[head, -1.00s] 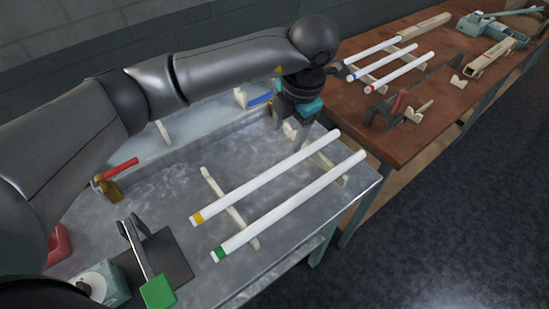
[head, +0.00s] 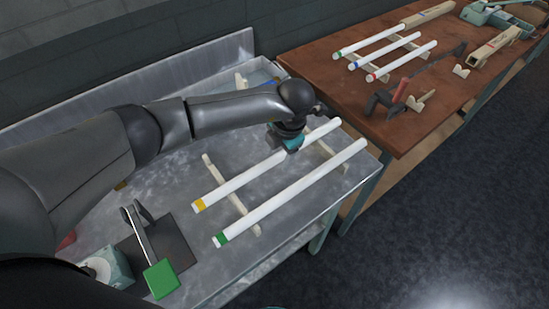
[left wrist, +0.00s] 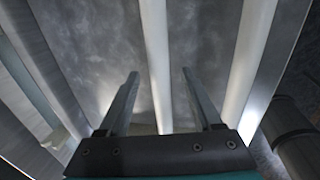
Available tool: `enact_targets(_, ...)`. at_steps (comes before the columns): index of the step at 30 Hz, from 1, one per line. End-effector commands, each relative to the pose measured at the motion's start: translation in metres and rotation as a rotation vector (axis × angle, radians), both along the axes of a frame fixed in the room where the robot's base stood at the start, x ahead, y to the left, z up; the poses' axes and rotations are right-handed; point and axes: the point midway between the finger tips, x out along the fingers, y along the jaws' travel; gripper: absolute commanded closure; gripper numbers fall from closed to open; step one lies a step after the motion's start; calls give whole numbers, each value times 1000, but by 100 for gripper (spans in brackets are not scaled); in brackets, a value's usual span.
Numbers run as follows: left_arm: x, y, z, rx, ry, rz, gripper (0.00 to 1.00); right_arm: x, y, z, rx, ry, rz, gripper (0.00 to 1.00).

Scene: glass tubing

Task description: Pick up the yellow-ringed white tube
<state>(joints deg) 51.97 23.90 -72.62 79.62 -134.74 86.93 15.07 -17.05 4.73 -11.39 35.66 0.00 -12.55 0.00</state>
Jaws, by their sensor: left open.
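The yellow-ringed white tube (head: 240,181) lies across two pale wooden rests on the grey metal bench, its yellow ring at the near end. My left gripper (left wrist: 160,78) is over the far part of this tube, pointing down; its fingers are hidden in the head view. In the left wrist view the fingers are apart, and a white tube (left wrist: 156,45) runs between them in the picture, with no visible grip. Its ring is out of that view. A green-ringed white tube (head: 290,192) lies parallel, nearer the bench's front edge. My right gripper is not seen.
A wooden table (head: 425,120) behind right bears more ringed tubes (head: 385,50), a red-handled tool (head: 400,93) and pale blocks. A device with a green pad (head: 161,279) stands at the bench's near left. The bench's raised back wall (head: 190,62) is behind my arm.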

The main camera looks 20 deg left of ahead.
Motion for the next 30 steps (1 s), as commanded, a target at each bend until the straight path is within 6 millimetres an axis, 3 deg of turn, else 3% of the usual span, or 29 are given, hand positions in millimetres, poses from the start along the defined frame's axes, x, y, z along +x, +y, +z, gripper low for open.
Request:
enact_targets(6, 0, 0, -1, 0, -1, -1, 34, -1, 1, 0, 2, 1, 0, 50)
enact_targets(24, 0, 0, 0, -1, -1, 0, 100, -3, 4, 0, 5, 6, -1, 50)
enact_targets(30, 0, 0, 0, -1, -1, 0, 100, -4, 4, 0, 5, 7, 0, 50)
